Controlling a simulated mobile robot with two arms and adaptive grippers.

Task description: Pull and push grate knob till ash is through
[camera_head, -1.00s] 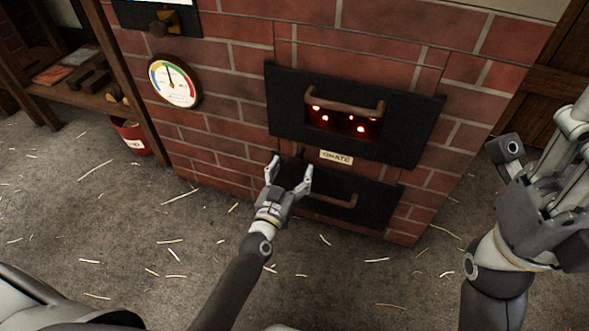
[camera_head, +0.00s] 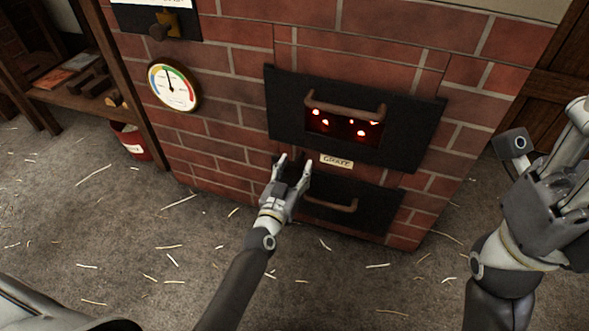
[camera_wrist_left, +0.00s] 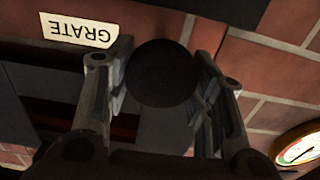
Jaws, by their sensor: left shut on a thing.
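The grate knob (camera_wrist_left: 162,74) is a dark round knob in the left wrist view, between the two fingers of my left gripper (camera_wrist_left: 160,105). In the head view my left gripper (camera_head: 293,172) is at the front of the brick furnace, just left of the GRATE label (camera_head: 336,161), and hides the knob there. It is shut on the knob. The label also shows upside down in the wrist view (camera_wrist_left: 78,30). My right gripper (camera_head: 548,172) is raised at the right, away from the furnace; its finger opening is unclear. Ash is not visible.
Above the label is a black firebox door (camera_head: 404,132) with a handle and glowing embers. Below is a lower black door (camera_head: 375,205) with a handle (camera_head: 331,204). A dial gauge (camera_head: 173,86) and red bucket (camera_head: 132,141) are left. Straw litters the open floor.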

